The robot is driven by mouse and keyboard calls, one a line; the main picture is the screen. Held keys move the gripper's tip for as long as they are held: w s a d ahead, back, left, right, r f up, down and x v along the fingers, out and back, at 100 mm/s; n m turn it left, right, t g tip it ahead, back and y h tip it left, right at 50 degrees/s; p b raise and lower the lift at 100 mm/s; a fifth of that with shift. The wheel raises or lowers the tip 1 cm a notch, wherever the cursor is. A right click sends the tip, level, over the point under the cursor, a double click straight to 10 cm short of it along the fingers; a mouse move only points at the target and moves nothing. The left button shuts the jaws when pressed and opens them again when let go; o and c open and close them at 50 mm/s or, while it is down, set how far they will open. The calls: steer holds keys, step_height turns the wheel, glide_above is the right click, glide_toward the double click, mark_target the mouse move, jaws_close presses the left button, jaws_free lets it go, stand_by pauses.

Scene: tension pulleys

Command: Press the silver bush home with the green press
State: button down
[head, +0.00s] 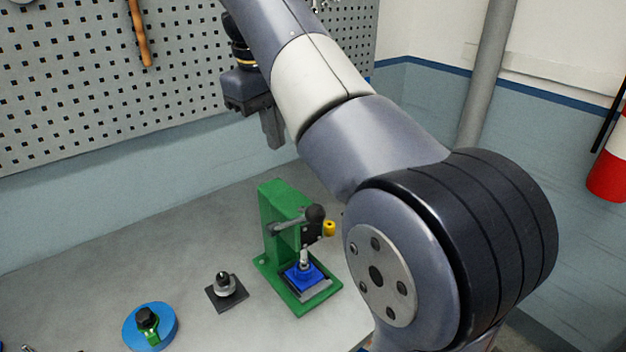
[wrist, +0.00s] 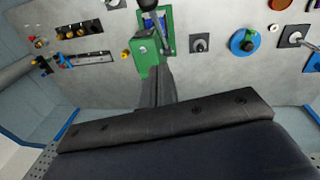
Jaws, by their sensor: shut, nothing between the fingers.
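The green press (head: 273,215) stands on the bench. Its lever ends in a black knob (head: 316,213) at the upper front, and a small yellow part (head: 329,229) sits beside it. A blue block (head: 297,277) rests on the press base under the ram. A small silver piece, which looks like the bush (head: 304,258), stands upright on the block; I cannot tell how deep it sits. My gripper (head: 273,138) is shut and empty, pointing down above and behind the press. In the wrist view the fingers (wrist: 155,85) show just below the press (wrist: 146,57).
A dark square plate with a post (head: 226,290) and a blue disc (head: 131,332) with a green part stand left of the press. The wrist view shows dark racks (wrist: 88,58) with small parts. A pegboard (head: 80,90) rises behind the bench.

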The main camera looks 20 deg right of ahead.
steer(key=b, duration=0.1)
glide_above(298, 219)
steer(key=w+a, duration=0.2)
step_height(298, 219, down, 10)
steer(key=shift+s+d+f, duration=0.45)
steer(key=shift+d+f, duration=0.05)
steer(key=shift+f, duration=0.15)
steer(key=shift+s+d+f, duration=0.45)
steer(key=shift+f, duration=0.15)
steer(key=shift+s+f, duration=0.1)
